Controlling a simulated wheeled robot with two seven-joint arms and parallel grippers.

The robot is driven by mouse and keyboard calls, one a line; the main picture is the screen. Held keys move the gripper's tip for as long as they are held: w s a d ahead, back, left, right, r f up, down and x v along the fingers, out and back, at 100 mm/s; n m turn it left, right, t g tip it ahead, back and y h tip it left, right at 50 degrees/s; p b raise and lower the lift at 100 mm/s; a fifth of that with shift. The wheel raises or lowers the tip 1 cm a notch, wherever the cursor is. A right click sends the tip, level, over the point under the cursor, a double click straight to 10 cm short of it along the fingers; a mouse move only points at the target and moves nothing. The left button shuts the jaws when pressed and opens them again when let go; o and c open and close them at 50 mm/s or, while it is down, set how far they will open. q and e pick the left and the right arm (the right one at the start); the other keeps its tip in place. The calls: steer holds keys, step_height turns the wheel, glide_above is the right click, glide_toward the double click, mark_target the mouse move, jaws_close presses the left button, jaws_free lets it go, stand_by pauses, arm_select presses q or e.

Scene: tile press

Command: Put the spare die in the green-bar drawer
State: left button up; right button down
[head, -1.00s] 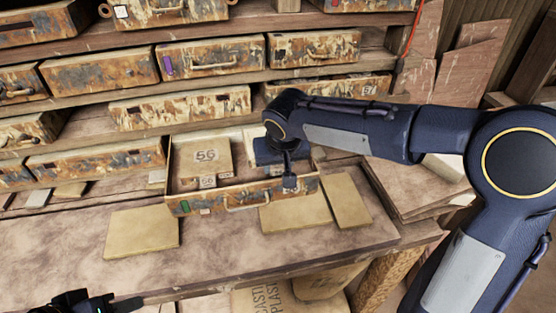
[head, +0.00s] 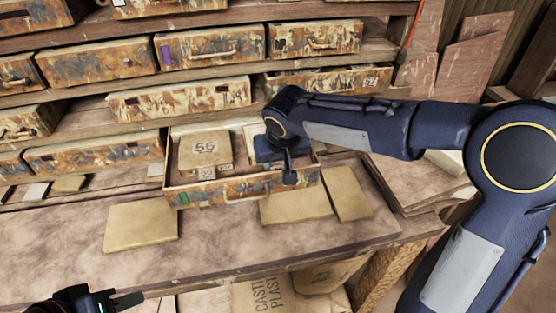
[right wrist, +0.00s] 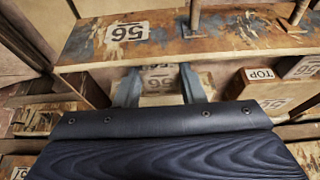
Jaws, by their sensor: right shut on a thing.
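The green-bar drawer (head: 225,190) stands pulled out on the bench, with a green bar at the left of its front. A tan block marked 56 (head: 205,146) lies in its left part. My right gripper (head: 288,178) reaches down over the right part of the drawer, close to its front wall. In the right wrist view its two fingers (right wrist: 160,92) stand either side of a tan labelled block, the spare die (right wrist: 160,84), which is largely hidden in the head view. My left gripper (head: 125,301) is at the bottom left, away from the drawer; its jaws are unclear.
Flat tan tiles lie on the bench at the left (head: 140,226) and right (head: 347,192) of the drawer. Shut, worn drawers, one with a purple bar (head: 210,47), fill the shelves behind. A block marked TOP (right wrist: 258,80) shows in the right wrist view. The bench's front strip is clear.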

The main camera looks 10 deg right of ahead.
steer(key=c, duration=0.9)
jaws_free()
steer(key=shift+o, duration=0.2)
steer(key=shift+f, duration=0.1)
steer(key=b+v, duration=0.1)
steer(key=v, duration=0.6)
steer(key=s+d+f+y, duration=0.25)
steer(key=s+d, duration=0.65)
steer(key=s, duration=0.5)
steer(key=s+f+m+t+y, duration=0.1)
steer(key=s+f, duration=0.4)
steer(key=s, duration=0.4)
steer(key=shift+a+f+m, duration=0.15)
steer(key=shift+f+m, duration=0.2)
steer(key=shift+m, duration=0.05)
